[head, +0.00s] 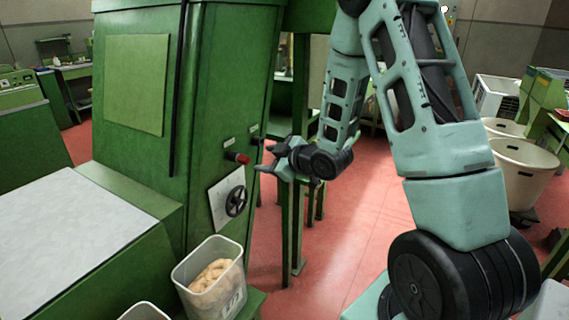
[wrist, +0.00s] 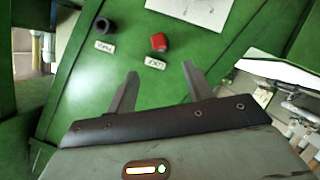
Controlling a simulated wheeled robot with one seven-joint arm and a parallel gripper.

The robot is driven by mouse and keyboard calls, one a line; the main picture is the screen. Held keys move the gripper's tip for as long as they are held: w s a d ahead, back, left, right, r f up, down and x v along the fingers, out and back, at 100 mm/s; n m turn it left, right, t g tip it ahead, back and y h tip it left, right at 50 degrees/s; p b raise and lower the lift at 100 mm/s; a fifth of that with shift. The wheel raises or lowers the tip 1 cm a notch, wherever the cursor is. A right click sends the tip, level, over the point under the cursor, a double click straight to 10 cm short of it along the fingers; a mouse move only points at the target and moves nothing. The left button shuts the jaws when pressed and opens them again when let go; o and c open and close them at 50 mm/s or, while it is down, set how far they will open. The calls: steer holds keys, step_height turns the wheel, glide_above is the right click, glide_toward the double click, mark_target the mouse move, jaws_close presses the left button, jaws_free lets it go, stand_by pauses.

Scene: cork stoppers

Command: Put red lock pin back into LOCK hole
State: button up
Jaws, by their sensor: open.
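The red lock pin (head: 242,158) sticks out of the upright green panel, and it also shows in the wrist view (wrist: 158,42). It sits at the place marked by a small white label (wrist: 154,63) that seems to read LOCK, upside down. The pin covers the hole there; I cannot tell how deep it sits. A dark round socket (wrist: 105,25) is beside it, with a second label (wrist: 104,46) that seems to read PARK. My gripper (head: 266,158) is open and empty, facing the panel. Its fingertips (wrist: 160,70) are apart from the pin, which lies beyond the gap between them.
A black handwheel (head: 236,201) on a white plate (head: 220,196) is below the pin. A clear bin of corks (head: 231,294) stands below that. A green stand leg (head: 299,150) is behind my gripper. Red floor (head: 345,225) is open to the right.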

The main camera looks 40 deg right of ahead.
steer(key=a+p+v, duration=0.1)
steer(key=p+v, duration=0.4)
steer(key=v, duration=0.1)
steer(key=shift+s+d+p, duration=0.25)
steer(key=shift+d+p, duration=0.05)
steer(key=shift+d, duration=0.2)
stand_by(0.4)
steer(key=s+a+r+g, duration=0.15)
steer(key=a+g, duration=0.25)
steer(key=a, duration=0.6)
steer(key=s+a+g, duration=0.3)
steer(key=a, duration=0.7)
steer(key=s+a+r+g, duration=0.2)
steer(key=s+a+g, duration=0.1)
steer(key=s, duration=0.7)
steer(key=s+a+r+g+h, duration=0.1)
steer(key=s+a+r+g, duration=0.2)
steer(key=s+a, duration=0.3)
steer(key=s+g, duration=0.1)
steer(key=s, duration=0.4)
steer(key=shift+s+a+r, duration=0.15)
steer(key=shift+s+a, duration=0.05)
steer(key=shift+s, duration=0.1)
